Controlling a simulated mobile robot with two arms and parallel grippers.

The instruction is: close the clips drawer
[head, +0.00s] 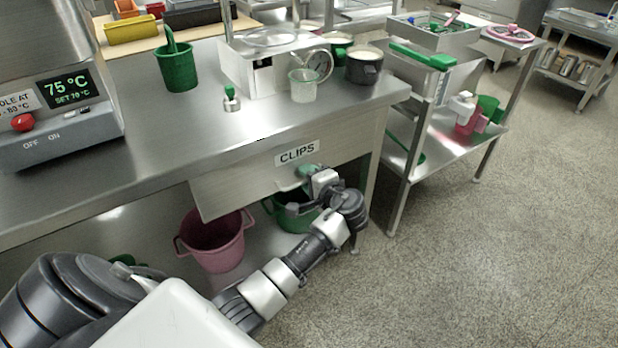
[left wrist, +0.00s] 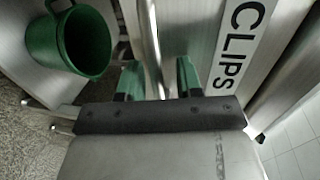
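The clips drawer (head: 235,178) is under the steel worktop at the front, with a black-on-white CLIPS label (head: 297,152). How far it stands out is hard to tell in the head view. My left gripper (head: 306,173) is at the drawer front, just below the label. In the left wrist view, its two green fingertips (left wrist: 160,80) are apart, one on each side of a thin metal handle bar (left wrist: 149,40), with a gap visible beside the bar. The label (left wrist: 238,40) shows to the right. My right gripper is not in view.
Below the worktop stand a pink bucket (head: 213,243) and a green bucket (head: 290,212), the latter partly behind my left arm. A steel cart (head: 440,150) stands to the right. The speckled floor (head: 480,270) at the front right is clear.

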